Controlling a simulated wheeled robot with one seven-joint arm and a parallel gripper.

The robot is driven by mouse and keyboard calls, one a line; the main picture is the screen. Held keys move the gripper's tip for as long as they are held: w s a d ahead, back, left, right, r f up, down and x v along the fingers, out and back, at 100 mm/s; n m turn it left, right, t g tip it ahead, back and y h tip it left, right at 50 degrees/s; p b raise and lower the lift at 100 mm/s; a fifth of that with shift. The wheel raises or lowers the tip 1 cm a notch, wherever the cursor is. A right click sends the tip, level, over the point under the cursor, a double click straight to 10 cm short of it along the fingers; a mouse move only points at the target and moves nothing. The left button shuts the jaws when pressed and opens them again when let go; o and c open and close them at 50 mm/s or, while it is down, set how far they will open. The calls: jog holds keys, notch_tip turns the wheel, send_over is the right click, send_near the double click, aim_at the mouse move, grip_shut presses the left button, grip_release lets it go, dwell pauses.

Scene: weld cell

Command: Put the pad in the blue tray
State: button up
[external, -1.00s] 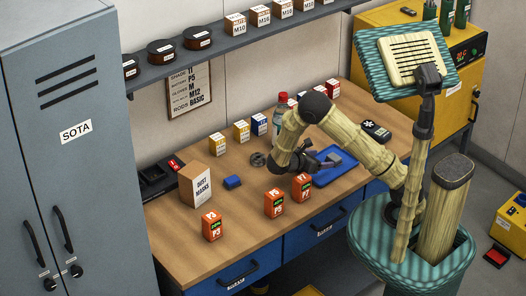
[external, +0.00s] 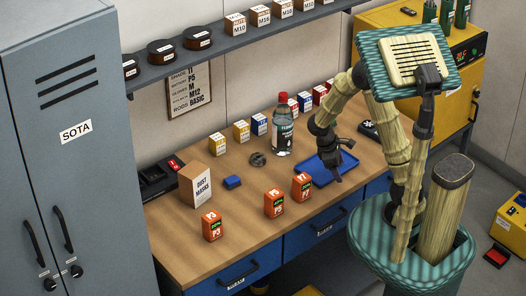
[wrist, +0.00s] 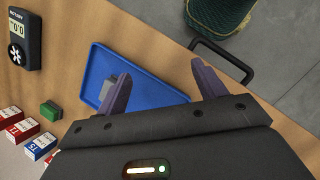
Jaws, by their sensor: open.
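The blue tray (external: 315,174) lies on the workbench, right of the middle, and also shows in the wrist view (wrist: 150,88). A small grey block (wrist: 108,86), which looks like the pad, lies in the tray near one end, partly hidden by a finger. I cannot pick it out in the external view. My gripper (external: 341,160) is open and empty above the tray. In the wrist view its fingers (wrist: 162,72) are spread apart over the tray, with the grey block beside the left finger, not between them.
A small blue block (external: 232,182) lies left of the tray. Orange boxes (external: 274,203) stand at the front and a bottle (external: 283,135) behind the tray. A green block (wrist: 50,110) and a meter (wrist: 25,38) lie nearby.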

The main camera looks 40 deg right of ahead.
notch_tip(320, 180, up, 6)
jog(key=s+m+t+y, duration=0.2)
jog(key=m+t+y, duration=0.2)
jog(key=m, duration=0.4)
jog(key=shift+s+a+f+t, duration=0.15)
jog(key=shift+a+f+t, duration=0.1)
jog(key=shift+a+t, duration=0.1)
